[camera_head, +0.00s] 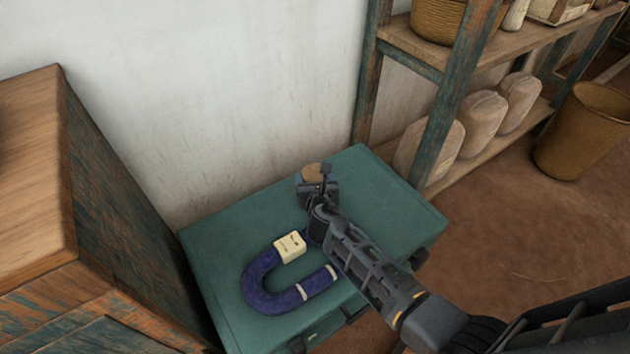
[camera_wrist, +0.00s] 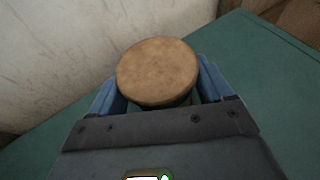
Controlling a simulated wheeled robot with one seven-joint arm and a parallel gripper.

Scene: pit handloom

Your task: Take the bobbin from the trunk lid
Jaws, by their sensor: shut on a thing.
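The bobbin shows a round tan wooden end (camera_wrist: 158,72) in the wrist view, between the two blue fingers of my gripper (camera_wrist: 160,88). The rest of the bobbin is mostly hidden below that end and behind the gripper body. In the head view the bobbin's tan top (camera_head: 313,172) shows at the tip of my gripper (camera_head: 318,183), over the far part of the green trunk lid (camera_head: 350,175). My gripper is shut on the bobbin. I cannot tell whether the bobbin touches the lid.
A dark blue U-shaped roll (camera_head: 262,292) with a cream label (camera_head: 290,246) lies on the lid's near left part. A wooden cabinet (camera_head: 90,200) stands at left, a white wall (camera_head: 210,90) behind. A shelf (camera_head: 440,110) with sacks (camera_head: 482,122) and a basket (camera_head: 585,130) are at right.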

